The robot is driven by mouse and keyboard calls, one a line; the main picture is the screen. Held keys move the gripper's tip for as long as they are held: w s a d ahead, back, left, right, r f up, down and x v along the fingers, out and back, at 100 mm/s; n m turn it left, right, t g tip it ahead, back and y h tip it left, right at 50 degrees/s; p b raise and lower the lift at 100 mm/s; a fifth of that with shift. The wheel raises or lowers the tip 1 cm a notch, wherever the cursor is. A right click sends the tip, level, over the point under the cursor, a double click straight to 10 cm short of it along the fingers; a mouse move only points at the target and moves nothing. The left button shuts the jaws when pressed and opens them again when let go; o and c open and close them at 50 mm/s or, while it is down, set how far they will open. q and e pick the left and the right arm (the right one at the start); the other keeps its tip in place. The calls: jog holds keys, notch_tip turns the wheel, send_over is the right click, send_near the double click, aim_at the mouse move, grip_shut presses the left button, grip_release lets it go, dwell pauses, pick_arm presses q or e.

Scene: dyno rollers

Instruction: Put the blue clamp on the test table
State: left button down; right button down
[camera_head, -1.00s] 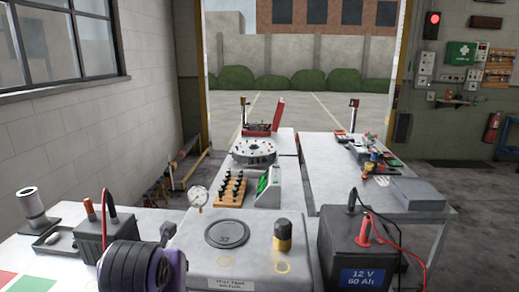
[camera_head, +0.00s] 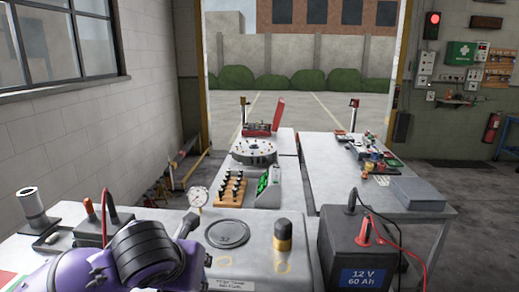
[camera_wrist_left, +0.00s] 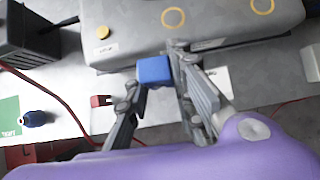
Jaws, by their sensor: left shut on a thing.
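The blue clamp (camera_wrist_left: 154,70) shows as a small blue block between the fingertips of my left gripper (camera_wrist_left: 158,78) in the left wrist view. The gripper is shut on it and holds it beside the front edge of the grey tank. A long grey table (camera_head: 330,165) stands at the right and another surface (camera_head: 75,213) at the left. I cannot tell which is the test table. My right gripper is not in view.
The grey tank (camera_head: 240,262), with a gauge (camera_head: 198,197) and a black-and-yellow knob (camera_head: 282,238), stands close in front. A 12 V battery (camera_head: 345,240) with cables stands to its right. A red item (camera_wrist_left: 101,100) and a red cable lie near the gripper.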

pick_arm(q)
jog(key=a, duration=0.1)
jog(key=s+a, duration=0.1)
jog(key=a+n+p, duration=0.1)
jog(key=shift+s+r+y, duration=0.2)
jog(key=shift+s+y, duration=0.05)
jog(key=shift+y, duration=0.05)
